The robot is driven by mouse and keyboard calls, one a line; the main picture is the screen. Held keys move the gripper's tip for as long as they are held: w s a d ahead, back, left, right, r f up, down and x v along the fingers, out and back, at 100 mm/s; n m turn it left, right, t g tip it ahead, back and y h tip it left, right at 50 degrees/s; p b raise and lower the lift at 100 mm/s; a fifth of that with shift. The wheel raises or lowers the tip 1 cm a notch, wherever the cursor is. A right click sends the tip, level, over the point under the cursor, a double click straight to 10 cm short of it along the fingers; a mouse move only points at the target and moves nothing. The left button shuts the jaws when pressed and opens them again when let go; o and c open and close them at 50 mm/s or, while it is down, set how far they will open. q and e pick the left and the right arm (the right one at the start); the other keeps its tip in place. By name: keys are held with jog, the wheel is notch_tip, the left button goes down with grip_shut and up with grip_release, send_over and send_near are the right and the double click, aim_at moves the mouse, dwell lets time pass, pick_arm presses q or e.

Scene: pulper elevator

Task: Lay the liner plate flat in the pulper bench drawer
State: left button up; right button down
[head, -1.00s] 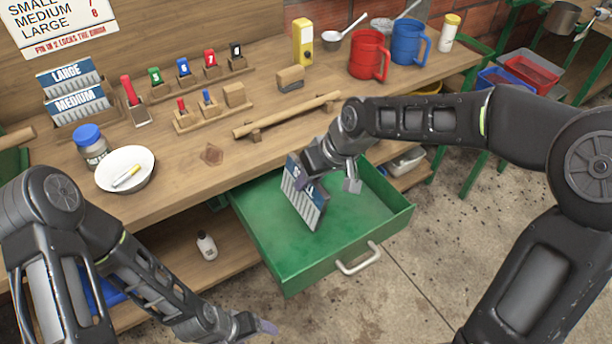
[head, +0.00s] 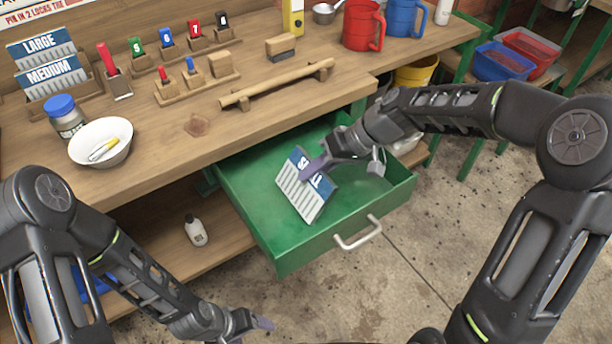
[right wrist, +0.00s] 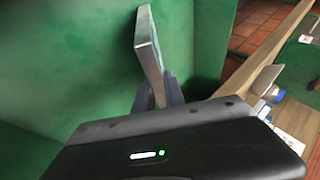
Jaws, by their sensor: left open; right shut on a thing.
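The liner plate (head: 305,187), blue-topped with white ribs and partly covered lettering, is inside the green drawer (head: 287,257), which stands pulled out from the bench. My right gripper (head: 318,167) is shut on the plate's upper right part. The plate is tilted, its lower edge close to the drawer floor; I cannot tell whether it touches. In the right wrist view the plate (right wrist: 149,50) shows nearly edge-on between the fingers (right wrist: 163,92), against green drawer surfaces. My left gripper (head: 262,324) is open and empty, low in front of the bench, left of the drawer.
Plates marked LARGE (head: 40,52) and MEDIUM (head: 55,78) stand in a rack on the bench. A white bowl (head: 100,142), a blue-lidded jar (head: 66,117) and a wooden rail (head: 277,84) are on the bench top.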

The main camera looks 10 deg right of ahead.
jog(key=shift+w+d+f+m+g+y+b, duration=0.2)
jog(key=shift+d+f+y+b, duration=0.15)
jog(key=shift+d+f+y, duration=0.15)
jog(key=shift+w+d+f+m+g+y+b, duration=0.1)
jog(key=shift+w+d+f+y+b, duration=0.1)
jog(key=shift+d+f+y+b, duration=0.3)
jog(key=shift+w+d+f+y+b, duration=0.2)
jog(key=shift+f+y+b, duration=0.3)
jog(key=shift+y, duration=0.5)
jog(key=shift+d+f+m+g+y+b, duration=0.15)
jog(key=shift+d+m+g+y+b, duration=0.25)
jog(key=shift+y, duration=0.4)
jog(key=shift+f, duration=0.1)
